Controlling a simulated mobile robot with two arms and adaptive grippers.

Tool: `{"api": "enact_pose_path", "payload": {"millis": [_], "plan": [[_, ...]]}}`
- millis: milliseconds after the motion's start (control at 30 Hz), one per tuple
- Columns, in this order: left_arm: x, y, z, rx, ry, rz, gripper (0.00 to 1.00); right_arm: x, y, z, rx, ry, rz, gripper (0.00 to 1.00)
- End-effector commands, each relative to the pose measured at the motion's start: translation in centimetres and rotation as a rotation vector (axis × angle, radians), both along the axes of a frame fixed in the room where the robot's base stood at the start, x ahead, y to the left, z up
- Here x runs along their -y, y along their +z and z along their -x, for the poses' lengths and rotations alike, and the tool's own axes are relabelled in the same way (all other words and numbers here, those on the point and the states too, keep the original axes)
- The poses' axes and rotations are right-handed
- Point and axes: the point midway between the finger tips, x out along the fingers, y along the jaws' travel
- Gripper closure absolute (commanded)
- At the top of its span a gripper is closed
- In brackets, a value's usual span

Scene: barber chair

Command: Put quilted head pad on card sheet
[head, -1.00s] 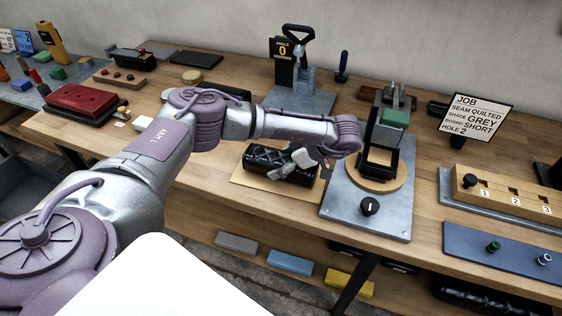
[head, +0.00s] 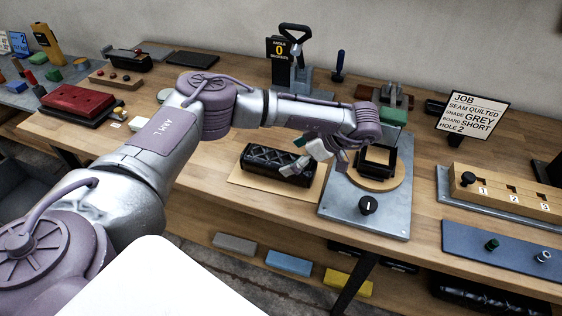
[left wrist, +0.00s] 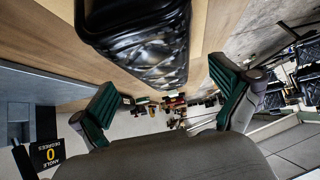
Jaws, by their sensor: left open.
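The quilted head pad (head: 272,164), black and glossy with a quilted top, lies on the tan card sheet (head: 288,197) on the bench. Card shows along its front and right sides. My left gripper (head: 308,153) is open and empty, just above and beside the pad's right end. In the left wrist view the pad (left wrist: 150,45) lies beyond the two green-lined fingers (left wrist: 165,80), apart from both. My right gripper is not in view.
A grey plate with a dial (head: 367,205) and a black frame (head: 376,160) on a round wooden disc stands close right of the card. A job sign (head: 474,118) and a numbered wooden block (head: 500,190) are farther right. A red block (head: 78,101) is at left.

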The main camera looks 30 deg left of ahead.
Motion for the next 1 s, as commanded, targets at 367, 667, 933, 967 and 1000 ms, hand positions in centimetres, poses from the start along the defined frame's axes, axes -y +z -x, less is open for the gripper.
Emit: {"api": "enact_pose_path", "payload": {"millis": [367,667,933,967,1000], "plan": [[4.2,4.4,-1.1,0.001,0.0,-0.001,0.0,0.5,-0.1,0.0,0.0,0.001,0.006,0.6],[4.6,4.8,-1.1,-0.001,0.001,0.0,0.0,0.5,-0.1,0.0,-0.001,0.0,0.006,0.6],[4.6,4.8,-1.1,-0.001,0.001,0.0,0.0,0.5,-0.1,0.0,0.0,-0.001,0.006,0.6],[4.6,4.8,-1.1,-0.001,0.001,0.0,0.0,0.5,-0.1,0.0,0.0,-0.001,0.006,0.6],[4.6,4.8,-1.1,-0.001,0.001,0.0,0.0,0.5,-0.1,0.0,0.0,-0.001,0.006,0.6]]}}
